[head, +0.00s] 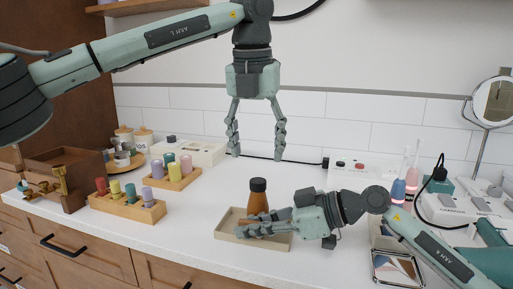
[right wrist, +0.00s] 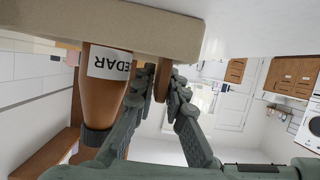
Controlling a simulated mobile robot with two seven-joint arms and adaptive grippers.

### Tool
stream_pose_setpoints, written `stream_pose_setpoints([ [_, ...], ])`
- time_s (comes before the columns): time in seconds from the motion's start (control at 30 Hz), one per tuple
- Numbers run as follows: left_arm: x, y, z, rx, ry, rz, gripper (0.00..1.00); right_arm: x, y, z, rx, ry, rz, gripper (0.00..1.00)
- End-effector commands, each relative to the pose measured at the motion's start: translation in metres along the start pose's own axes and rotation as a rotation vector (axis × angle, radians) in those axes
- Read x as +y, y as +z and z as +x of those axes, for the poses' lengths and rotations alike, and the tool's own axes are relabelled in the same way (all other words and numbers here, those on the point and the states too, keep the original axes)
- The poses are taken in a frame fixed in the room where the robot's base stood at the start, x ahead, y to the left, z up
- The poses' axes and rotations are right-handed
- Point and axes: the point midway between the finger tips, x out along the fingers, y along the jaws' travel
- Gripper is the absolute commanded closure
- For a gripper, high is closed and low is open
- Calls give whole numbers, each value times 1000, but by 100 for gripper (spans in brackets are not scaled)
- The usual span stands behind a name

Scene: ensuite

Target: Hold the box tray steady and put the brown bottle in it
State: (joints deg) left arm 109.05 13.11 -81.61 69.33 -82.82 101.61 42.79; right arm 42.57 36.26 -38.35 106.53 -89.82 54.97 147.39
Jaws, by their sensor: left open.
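The brown bottle (head: 258,200) has a black cap and stands upright at the beige box tray (head: 225,239). It looks to be inside the tray, but its base is hidden. The right wrist view shows the bottle (right wrist: 106,78) with part of its label, beside the fingers, and the tray's wall (right wrist: 120,25). My right gripper (head: 245,229) is low over the tray, in front of the bottle. In the right wrist view a narrow brown thing (right wrist: 162,84) shows between its fingers; whether they grip it is unclear. My left gripper (head: 256,153) is open and empty, above and behind the bottle.
Wooden racks with coloured bottles (head: 127,207) stand to the left beside a brown wooden box (head: 65,178). A mirror tile (head: 397,267), pink and blue bottles (head: 398,192) and a round mirror (head: 493,101) are at the right. The counter between racks and tray is clear.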

Motion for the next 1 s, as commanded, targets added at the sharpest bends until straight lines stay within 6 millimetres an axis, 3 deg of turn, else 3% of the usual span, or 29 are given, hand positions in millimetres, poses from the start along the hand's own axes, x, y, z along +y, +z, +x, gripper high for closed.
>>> stream_pose_setpoints([
  [0.13, 0, 0, 0, 0, 0, 0, 39, 0, 0, 0, 0, 0, 0, 68],
  [0.53, 0, 0, 0, 0, 0, 0, 39, 0, 0, -9, -1, 1, 0, 68],
  [1.0, 0, 0, 0, 0, 0, 0, 39, 0, 1, -100, -3, 2, 0, 68],
])
